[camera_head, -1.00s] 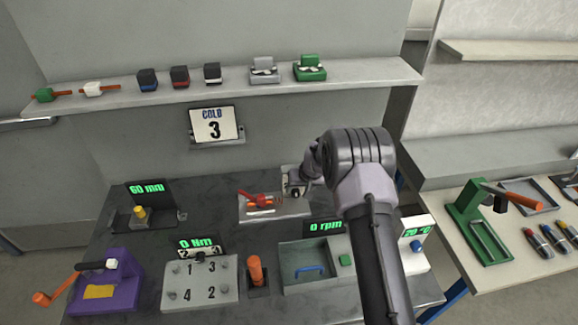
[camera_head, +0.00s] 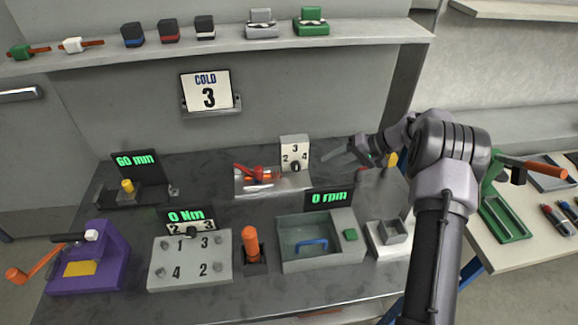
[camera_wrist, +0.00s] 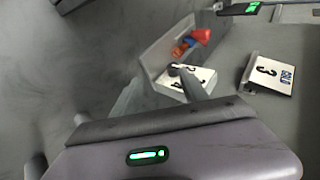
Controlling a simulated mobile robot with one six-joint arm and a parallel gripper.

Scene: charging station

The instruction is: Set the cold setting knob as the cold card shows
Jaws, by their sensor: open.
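The cold card (camera_head: 208,93) stands upright in a holder on the back wall and reads COLD 3. It also shows in the wrist view (camera_wrist: 268,74). The white dial plate with the cold setting knob (camera_head: 295,164) stands at the back of the bench, marked 2, 3 and 4. The knob is small and dark; I cannot tell its exact pointing. In the wrist view the dial plate (camera_wrist: 196,79) is partly covered by a grey finger. My gripper (camera_head: 330,148) is open and empty, just right of the dial and apart from it.
A tray (camera_head: 275,187) with red and orange items lies before the dial. A grey bin (camera_head: 300,250), an orange handle (camera_head: 252,243) and a purple vice (camera_head: 92,262) stand at the front. A shelf (camera_head: 220,48) runs above.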

